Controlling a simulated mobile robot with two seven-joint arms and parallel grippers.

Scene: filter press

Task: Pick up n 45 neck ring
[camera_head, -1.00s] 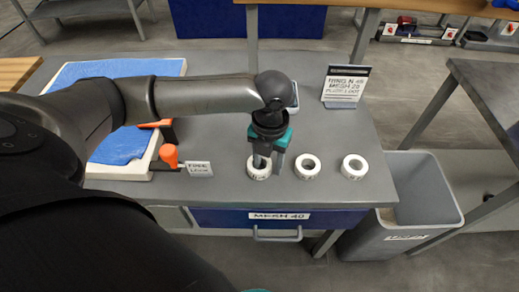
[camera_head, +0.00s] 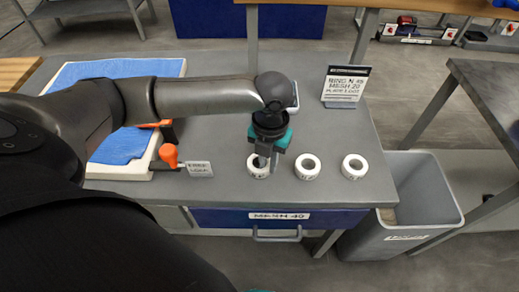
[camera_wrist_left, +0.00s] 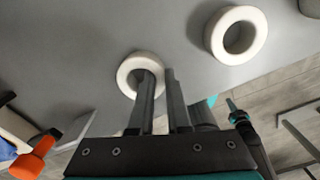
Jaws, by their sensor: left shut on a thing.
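Three white rings stand in a row on the grey bench. The leftmost ring (camera_head: 252,172) is at my left gripper (camera_head: 264,163) and also shows in the left wrist view (camera_wrist_left: 128,76). One finger reaches into its hole and the other is outside its wall. The gripper (camera_wrist_left: 162,82) is shut on that wall, and the ring appears to rest on the bench. The middle ring (camera_head: 298,167) and the right ring (camera_head: 344,168) stand free. The lettering on the rings is too small to read. A sign (camera_head: 345,85) reads ring N 45, mesh 20. My right gripper is out of view.
A blue-covered tray (camera_head: 110,70) and an orange-handled device (camera_head: 168,155) stand left, beside a small label card (camera_head: 200,169). A drawer marked mesh 40 (camera_head: 280,217) is below the bench front. A grey bin (camera_head: 428,195) stands right. The bench behind the rings is mostly clear.

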